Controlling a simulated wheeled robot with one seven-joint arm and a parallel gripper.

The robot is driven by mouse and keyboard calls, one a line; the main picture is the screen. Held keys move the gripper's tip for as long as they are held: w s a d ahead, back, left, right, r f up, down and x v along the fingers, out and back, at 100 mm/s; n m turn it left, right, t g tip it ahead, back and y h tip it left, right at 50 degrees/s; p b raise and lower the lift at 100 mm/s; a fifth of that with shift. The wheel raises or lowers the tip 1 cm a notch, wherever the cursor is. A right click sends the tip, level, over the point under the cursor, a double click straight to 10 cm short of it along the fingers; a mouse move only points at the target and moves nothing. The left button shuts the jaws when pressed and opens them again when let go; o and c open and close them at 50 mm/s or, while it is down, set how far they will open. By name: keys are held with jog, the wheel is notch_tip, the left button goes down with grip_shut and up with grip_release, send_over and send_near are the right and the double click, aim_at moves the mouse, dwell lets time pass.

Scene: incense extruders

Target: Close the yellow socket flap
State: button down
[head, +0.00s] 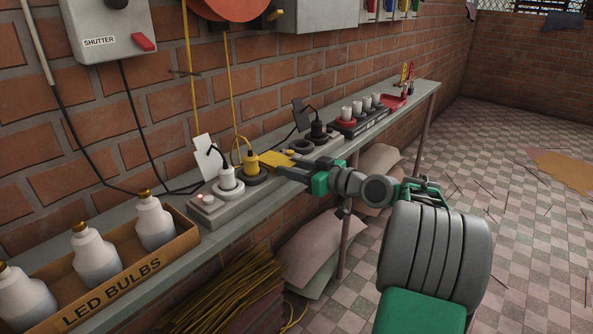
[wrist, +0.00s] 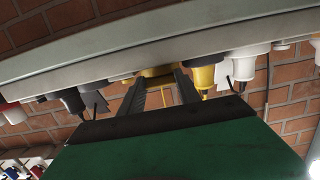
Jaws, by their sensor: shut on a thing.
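The yellow socket flap (head: 273,159) is on the grey power strip (head: 208,212) on the wall shelf, just right of a yellow plug (head: 251,162). My gripper (head: 290,170) reaches in from the right and is shut on the flap. In the wrist view, the fingers (wrist: 158,84) stand somewhat apart with the yellow flap (wrist: 155,71) between their tips. The yellow plug also shows in the wrist view (wrist: 203,75), close beside one finger. The fingers hide part of the flap, and I cannot tell its exact angle.
A white plug (head: 229,180) stands left of the yellow one, and a black plug (head: 318,130) to the right. A box of LED bulbs (head: 120,285) fills the shelf's near end. A strip with red and white parts (head: 361,122) stands farther along. The tiled floor at right is mostly open.

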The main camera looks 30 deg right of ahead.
jog(key=c, duration=0.8)
grip_release()
jog(key=shift+r, duration=0.1)
jog(key=shift+c, duration=0.2)
jog(key=f+p+v, duration=0.1)
jog(key=v, duration=0.6)
jog(key=shift+s+r, duration=0.35)
jog(key=shift+r, duration=0.2)
jog(key=shift+d, duration=0.15)
